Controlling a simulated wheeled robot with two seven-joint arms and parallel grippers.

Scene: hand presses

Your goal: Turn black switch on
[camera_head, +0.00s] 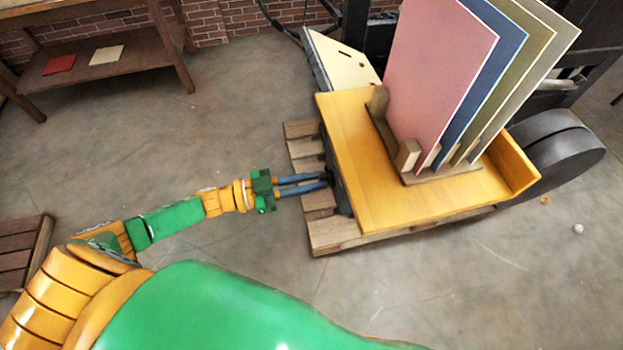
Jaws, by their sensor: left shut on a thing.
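My left arm reaches from the lower left to the near left side of the yellow-topped press table (365,205). The two blue-grey fingers of my left gripper (325,180) point right, with their tips at the dark side panel below the table edge. The black switch (330,178) is a small dark shape there, largely hidden by the fingertips, and the gripper is shut on it. Whether the switch stands on or off cannot be made out. My right gripper is not in view.
The press table stands on a wooden pallet (325,232). A rack with several upright coloured boards (430,70) stands on it, and a dark round wheel (560,150) is at its right. A wooden bench (140,75) stands upper left.

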